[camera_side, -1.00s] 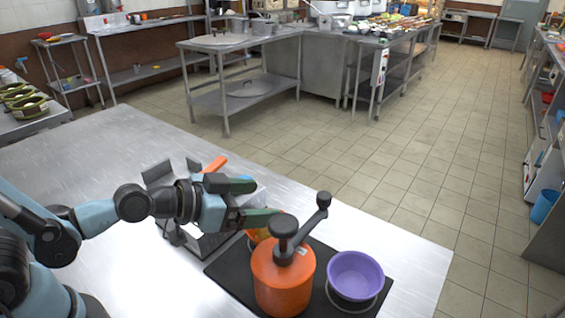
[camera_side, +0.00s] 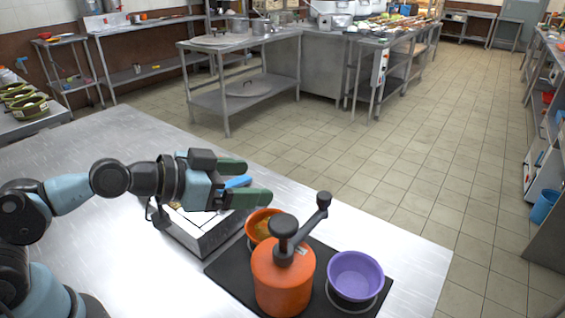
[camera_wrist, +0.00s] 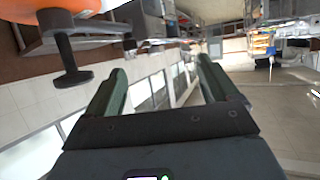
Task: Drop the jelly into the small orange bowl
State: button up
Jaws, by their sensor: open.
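The small orange bowl (camera_side: 251,223) stands on the black board, behind the orange pot. A yellow-orange lump that looks like the jelly (camera_side: 264,228) lies inside it. My gripper (camera_side: 256,182) is above and behind the bowl, pointing right, with its green fingers apart. In the wrist view the gripper (camera_wrist: 160,66) shows nothing held between the fingers. A blue strip (camera_side: 238,182) shows between the fingers in the side view; I cannot tell what it belongs to. The bowl is not clearly seen in the wrist view.
An orange pot (camera_side: 283,280) with a black crank stands in front of the bowl, and shows upside down in the wrist view (camera_wrist: 30,35). A purple bowl (camera_side: 355,272) is to its right on the black board (camera_side: 225,268). A metal tray (camera_side: 207,238) sits left, under my gripper.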

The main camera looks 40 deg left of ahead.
jog(key=shift+r, duration=1.4)
jog(key=s+a+f+n+g+y, duration=0.4)
jog(key=a+f+g+y, duration=0.1)
jog(key=a, duration=0.6)
jog(key=shift+f+g, duration=0.3)
jog(key=shift+f, duration=0.15)
